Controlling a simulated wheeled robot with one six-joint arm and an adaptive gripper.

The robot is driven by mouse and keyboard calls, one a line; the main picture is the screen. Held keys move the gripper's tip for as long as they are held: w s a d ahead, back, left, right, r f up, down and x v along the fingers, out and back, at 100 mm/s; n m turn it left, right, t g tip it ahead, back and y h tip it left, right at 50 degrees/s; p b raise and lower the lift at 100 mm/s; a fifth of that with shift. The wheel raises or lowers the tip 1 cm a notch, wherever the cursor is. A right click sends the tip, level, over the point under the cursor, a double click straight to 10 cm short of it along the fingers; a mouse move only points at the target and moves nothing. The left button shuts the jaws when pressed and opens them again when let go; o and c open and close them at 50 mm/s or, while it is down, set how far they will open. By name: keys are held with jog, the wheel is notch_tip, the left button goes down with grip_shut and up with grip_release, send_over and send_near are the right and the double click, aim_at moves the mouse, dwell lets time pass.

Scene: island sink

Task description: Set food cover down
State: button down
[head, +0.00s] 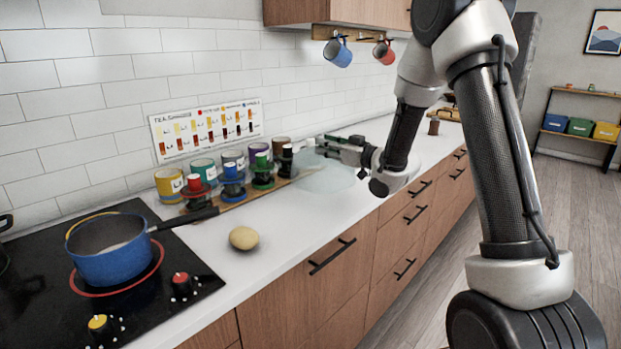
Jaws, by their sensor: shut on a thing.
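The fingers hide the exact grip point. The cover is faint against the counter, so I cannot tell whether its rim touches the surface or hangs just above it.
Several coloured jars and small pots (232,178) stand close to the cover's left. A yellow potato (243,238) lies on the counter (310,215). A blue pan (110,262) sits on the black hob (195,265). Mugs (338,52) hang above.

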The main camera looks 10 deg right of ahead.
jog(key=shift+f, duration=3)
jog(key=shift+f, duration=0.15)
jog(key=c, duration=1.2)
grip_release()
jog(key=shift+o, duration=0.2)
